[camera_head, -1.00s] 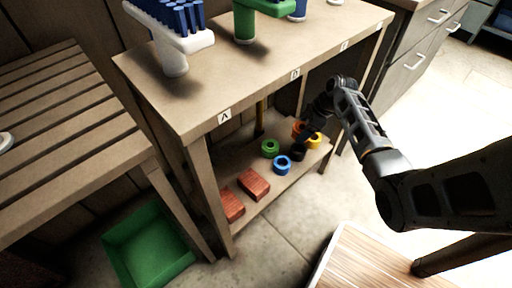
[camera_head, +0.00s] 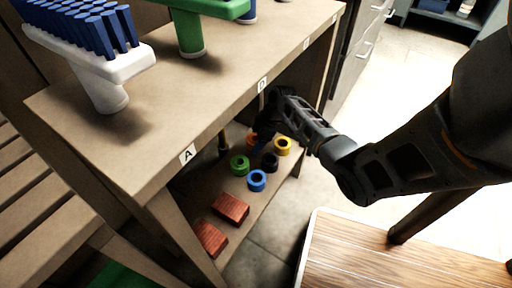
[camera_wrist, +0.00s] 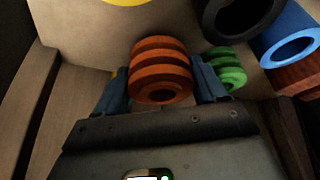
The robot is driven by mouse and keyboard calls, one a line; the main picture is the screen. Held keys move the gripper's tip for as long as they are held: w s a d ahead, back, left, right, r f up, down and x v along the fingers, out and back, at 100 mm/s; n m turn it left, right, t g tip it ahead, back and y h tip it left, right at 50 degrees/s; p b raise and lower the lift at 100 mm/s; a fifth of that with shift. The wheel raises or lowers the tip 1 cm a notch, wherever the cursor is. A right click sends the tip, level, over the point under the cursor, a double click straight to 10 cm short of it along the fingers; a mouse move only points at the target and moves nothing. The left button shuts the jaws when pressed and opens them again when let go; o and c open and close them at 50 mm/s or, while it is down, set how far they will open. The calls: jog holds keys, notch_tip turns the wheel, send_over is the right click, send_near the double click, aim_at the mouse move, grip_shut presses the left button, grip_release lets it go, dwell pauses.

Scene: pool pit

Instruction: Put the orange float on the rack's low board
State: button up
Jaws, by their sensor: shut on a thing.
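My gripper (camera_wrist: 160,84) is shut on the orange float (camera_wrist: 160,68), a ridged ring with a dark hole, between its two blue fingers. In the head view the orange float (camera_head: 251,138) is mostly hidden behind my dark gripper. The rack's low board (camera_head: 217,182) is the lower shelf under the worktop. The float is over the back part of this board, but I cannot tell whether it touches it.
Close by on the board are a green ring (camera_head: 239,165), a blue ring (camera_head: 257,181), a black ring (camera_head: 270,162) and a yellow ring (camera_head: 283,146). Two red bricks (camera_head: 230,208) lie nearer the left end. The worktop (camera_head: 190,100) overhangs the board.

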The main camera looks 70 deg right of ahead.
jog(key=shift+f+b, duration=0.35)
jog(key=shift+f, duration=0.75)
jog(key=shift+f, duration=0.2)
jog(key=o, duration=0.9)
jog(key=shift+c, duration=0.2)
jog(key=p+v, duration=0.5)
jog(key=v, duration=0.7)
jog(key=shift+r+p, duration=0.2)
jog(key=shift+p, duration=0.15)
